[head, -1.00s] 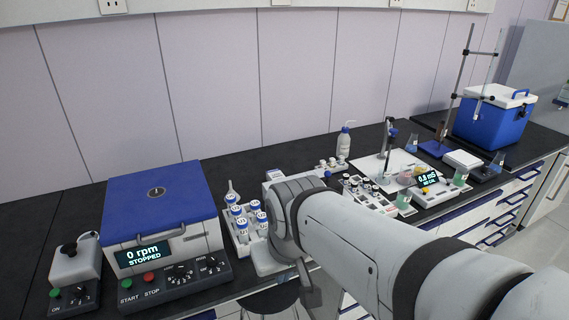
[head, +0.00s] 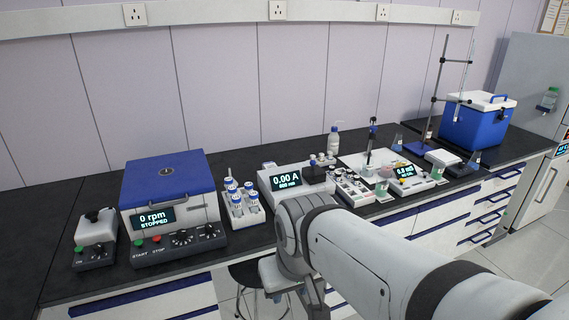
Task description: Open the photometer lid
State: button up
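The photometer (head: 280,179) is a white box on the black bench, right of the tube rack, with a lit display reading 0.00 A. A dark block (head: 314,173), probably its lid, sits at its right end and looks down; the view is too small to be sure. My arm reaches in from the lower right, and its wrist (head: 300,225) is in front of the photometer and hides its lower front. My gripper's fingers are hidden behind or below the wrist, so their state does not show.
A blue-lidded centrifuge (head: 168,172) and a rack of capped tubes (head: 243,212) stand to the left. A vial rack (head: 351,188), a meter (head: 408,177), a stand and a blue cooler (head: 474,127) stand to the right. A stool (head: 250,277) is below the bench edge.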

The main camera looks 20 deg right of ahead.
aim_at(313, 170)
jog(key=u, duration=0.1)
jog(key=k, duration=0.45)
jog(key=z, duration=0.65)
jog(key=i, duration=1.9)
jog(key=u, duration=0.25)
